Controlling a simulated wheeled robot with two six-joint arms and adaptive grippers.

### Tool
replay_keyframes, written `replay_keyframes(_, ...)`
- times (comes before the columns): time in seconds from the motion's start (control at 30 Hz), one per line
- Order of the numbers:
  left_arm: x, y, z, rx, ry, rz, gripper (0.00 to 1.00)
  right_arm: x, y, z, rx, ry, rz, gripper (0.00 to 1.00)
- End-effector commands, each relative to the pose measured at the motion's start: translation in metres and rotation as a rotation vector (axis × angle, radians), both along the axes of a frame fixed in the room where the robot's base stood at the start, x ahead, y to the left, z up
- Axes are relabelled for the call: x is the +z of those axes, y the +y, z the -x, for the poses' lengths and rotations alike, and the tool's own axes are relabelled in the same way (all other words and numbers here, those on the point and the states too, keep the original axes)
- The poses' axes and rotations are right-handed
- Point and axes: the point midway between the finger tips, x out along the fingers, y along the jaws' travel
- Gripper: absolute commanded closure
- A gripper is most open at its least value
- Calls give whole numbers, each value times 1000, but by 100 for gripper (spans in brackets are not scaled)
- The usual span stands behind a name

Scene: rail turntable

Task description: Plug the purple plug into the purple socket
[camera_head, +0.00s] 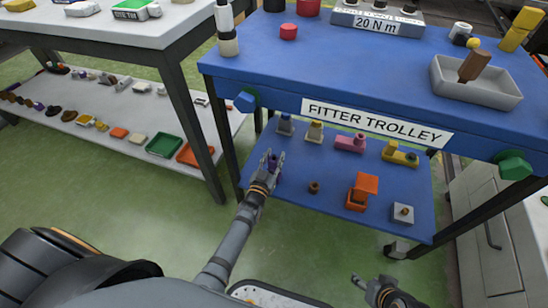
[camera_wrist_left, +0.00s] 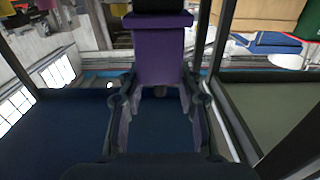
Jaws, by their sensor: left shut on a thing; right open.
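My left gripper (camera_head: 270,163) is over the left part of the trolley's blue lower shelf (camera_head: 335,215). It is shut on a purple piece, taken as the purple plug (camera_head: 272,159), which shows only as a small patch between the fingers. In the left wrist view the purple plug (camera_wrist_left: 160,60) stands large between the two fingers (camera_wrist_left: 158,105), with a dark part at its top.
The lower shelf carries a pink piece (camera_head: 350,143), a yellow piece (camera_head: 399,155), an orange block (camera_head: 362,191), a grey block (camera_head: 403,213) and a small brown ring (camera_head: 314,187). The blue trolley top (camera_head: 350,70) overhangs the shelf. A table leg (camera_head: 190,125) stands left.

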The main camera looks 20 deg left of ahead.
Motion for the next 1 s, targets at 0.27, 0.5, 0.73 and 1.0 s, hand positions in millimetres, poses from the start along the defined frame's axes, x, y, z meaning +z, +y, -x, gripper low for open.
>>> replay_keyframes(0.27,-8,0,0,0,-2,0,100,-7,0,0,0,1,0,51)
replay_keyframes(0.5,-14,0,0,0,-1,0,100,-11,0,0,0,1,0,51)
replay_keyframes(0.73,-20,0,0,0,-1,0,100,-16,0,0,0,1,0,51)
replay_keyframes(1.0,-26,0,0,0,-1,0,100,-21,0,0,0,1,0,51)
